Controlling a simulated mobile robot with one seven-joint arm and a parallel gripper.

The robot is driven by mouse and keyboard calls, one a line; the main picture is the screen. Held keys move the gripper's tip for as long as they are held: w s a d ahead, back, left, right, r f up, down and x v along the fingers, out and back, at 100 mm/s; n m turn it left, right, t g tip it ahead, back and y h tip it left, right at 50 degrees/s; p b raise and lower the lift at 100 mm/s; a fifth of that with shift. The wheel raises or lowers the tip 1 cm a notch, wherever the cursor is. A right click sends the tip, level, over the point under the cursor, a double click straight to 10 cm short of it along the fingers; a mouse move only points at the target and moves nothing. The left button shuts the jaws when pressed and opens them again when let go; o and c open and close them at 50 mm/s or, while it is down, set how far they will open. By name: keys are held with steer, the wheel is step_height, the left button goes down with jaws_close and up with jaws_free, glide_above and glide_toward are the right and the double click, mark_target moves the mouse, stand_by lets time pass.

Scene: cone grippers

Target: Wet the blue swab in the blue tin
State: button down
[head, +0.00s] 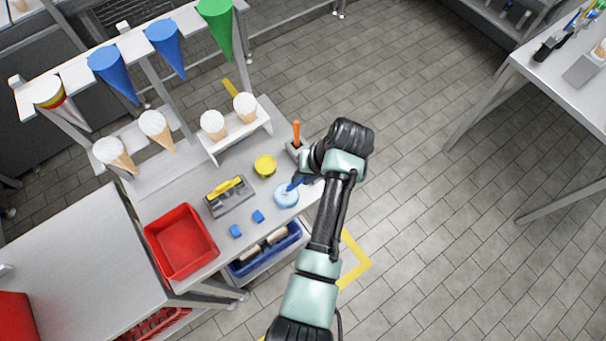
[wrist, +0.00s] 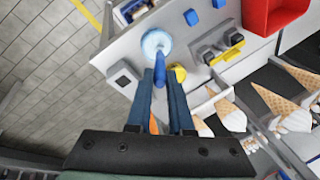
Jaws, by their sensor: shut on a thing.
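The blue tin (head: 287,197) is a round, light-blue open tin on the grey worktop; it also shows at the top of the wrist view (wrist: 156,42). My gripper (wrist: 160,78) is shut on the blue swab (wrist: 159,66), which sits between its two fingers. In the head view the blue swab (head: 295,185) overlaps the far edge of the tin. The swab's end is at the tin's near rim in the wrist view. I cannot tell whether it touches the tin's contents. My gripper's fingers are mostly hidden by the wrist in the head view.
A yellow tin (head: 265,166) and an orange swab (head: 297,130) in a grey holder stand close by. Cones stand in a rack behind.

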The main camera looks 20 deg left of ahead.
step_height(320, 180, up, 7)
steer(key=p, duration=0.7)
stand_by(0.9)
